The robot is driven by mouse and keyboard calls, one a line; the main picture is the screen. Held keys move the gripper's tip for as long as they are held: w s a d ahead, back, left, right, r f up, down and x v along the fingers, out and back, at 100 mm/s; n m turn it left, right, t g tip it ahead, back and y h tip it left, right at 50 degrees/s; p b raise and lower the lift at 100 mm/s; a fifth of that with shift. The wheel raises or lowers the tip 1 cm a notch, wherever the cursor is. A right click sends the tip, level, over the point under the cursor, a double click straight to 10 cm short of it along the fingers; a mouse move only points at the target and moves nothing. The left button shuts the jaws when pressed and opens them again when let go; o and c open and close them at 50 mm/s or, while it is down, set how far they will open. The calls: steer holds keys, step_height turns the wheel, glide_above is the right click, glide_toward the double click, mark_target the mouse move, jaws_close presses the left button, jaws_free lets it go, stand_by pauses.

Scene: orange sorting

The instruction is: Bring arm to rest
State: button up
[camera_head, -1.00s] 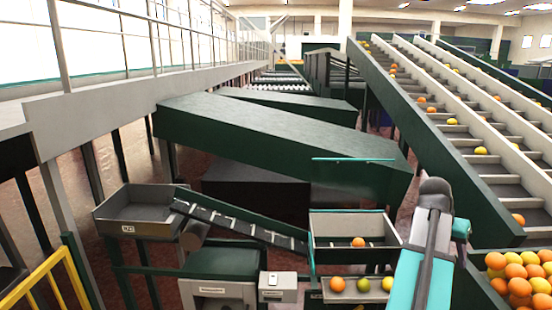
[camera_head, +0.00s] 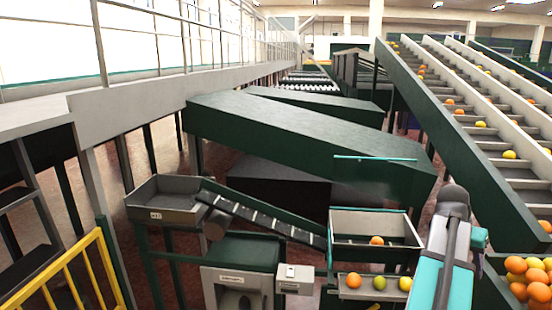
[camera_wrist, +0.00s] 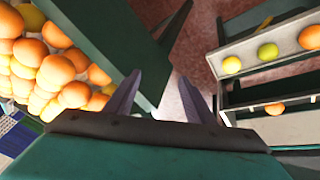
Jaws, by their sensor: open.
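My gripper (camera_wrist: 160,98) shows in the wrist view with its two dark fingers spread apart and nothing between them. Red-brown floor and a dark green edge lie beyond the fingertips. In the head view my teal and grey arm rises at the lower right, and the fingers cannot be made out there. The arm stands between the small sorting tray (camera_head: 350,242) on its left and the heap of oranges (camera_head: 530,280) on its right. The heap also shows at the upper left of the wrist view (camera_wrist: 50,70).
A front ledge (camera_head: 352,292) holds an orange, a green fruit and a yellow one; one orange (camera_head: 376,241) lies in the tray behind. A grey bin (camera_head: 165,205) with a short conveyor stands left. A yellow railing (camera_head: 70,272) is at lower left. Inclined conveyors (camera_head: 460,130) carry fruit at right.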

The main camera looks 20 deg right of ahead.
steer(key=w+a+f+n+y+b, duration=0.1)
steer(key=w+a+f+n, duration=0.1)
steer(key=w+a+f, duration=0.55)
steer(key=w+a+f+n+y+b, duration=0.15)
steer(key=w+a+f, duration=0.3)
steer(key=f, duration=0.55)
steer(key=w+a+f+n+g+b, duration=0.1)
steer(key=w+a+f+n, duration=0.15)
steer(key=a+f, duration=0.6)
steer(key=w+a+f+n+g+b, duration=0.1)
steer(key=w+a+f+b, duration=0.15)
steer(key=a+f, duration=0.6)
steer(key=s+a+f+n+g+b, duration=0.1)
steer(key=s+a+f+n, duration=0.15)
steer(key=a+f, duration=0.55)
steer(key=s+a+f+n+b, duration=0.1)
steer(key=s+a+f+n, duration=0.15)
steer(key=a+f, duration=0.65)
steer(key=s+a+f+n+g+y+b, duration=0.1)
steer(key=s+a+f+n+y, duration=0.1)
steer(key=s+a+f, duration=1)
steer(key=shift+s+a+f+n, duration=0.3)
steer(key=shift+s+a+n, duration=0.4)
steer(key=shift+s, duration=0.45)
